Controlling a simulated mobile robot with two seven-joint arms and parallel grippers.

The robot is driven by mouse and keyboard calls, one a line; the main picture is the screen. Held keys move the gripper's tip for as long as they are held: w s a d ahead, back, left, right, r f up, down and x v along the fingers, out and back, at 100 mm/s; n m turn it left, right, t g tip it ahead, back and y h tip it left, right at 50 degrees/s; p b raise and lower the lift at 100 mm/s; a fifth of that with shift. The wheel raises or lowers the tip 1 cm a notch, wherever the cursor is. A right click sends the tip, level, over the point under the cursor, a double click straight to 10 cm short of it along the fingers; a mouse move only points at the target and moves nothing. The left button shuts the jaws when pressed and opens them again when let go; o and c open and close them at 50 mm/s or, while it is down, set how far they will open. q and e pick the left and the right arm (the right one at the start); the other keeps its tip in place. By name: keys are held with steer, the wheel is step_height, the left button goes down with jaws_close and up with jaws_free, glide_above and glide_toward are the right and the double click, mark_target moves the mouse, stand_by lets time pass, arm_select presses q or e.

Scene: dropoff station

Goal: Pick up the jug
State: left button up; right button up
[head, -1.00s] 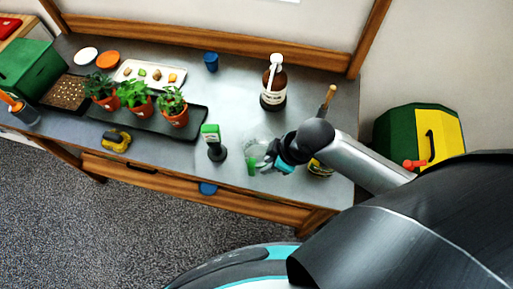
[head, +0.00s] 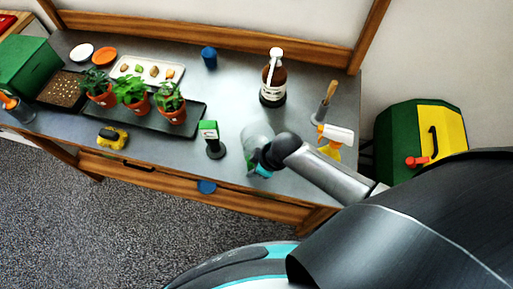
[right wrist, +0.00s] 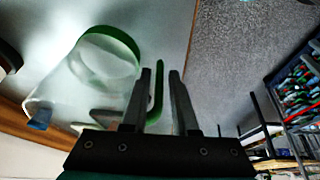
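The jug is clear with a green rim and green handle; its see-through body (head: 255,134) stands near the table's front edge, partly hidden by my right arm. In the right wrist view the jug's green rim (right wrist: 112,45) is at upper left. Its green handle (right wrist: 158,85) shows between the two fingers, closer to the left one. My right gripper (right wrist: 160,75) is open around the handle, with a gap on the right side. In the head view my right gripper (head: 257,168) is low beside the jug, mostly hidden by its own wrist. My left gripper is not in view.
A green-labelled dark stand (head: 212,140) is just left of the jug. A spray bottle (head: 336,138) and brown pump bottle (head: 273,83) stand right and behind. Potted plants on a dark tray (head: 196,123) fill the left. Bare tabletop (head: 225,90) lies behind the jug.

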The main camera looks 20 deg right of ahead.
steer(key=shift+w+a+f, duration=0.1)
steer(key=shift+f, duration=0.25)
jaws_close()
stand_by(1.2)
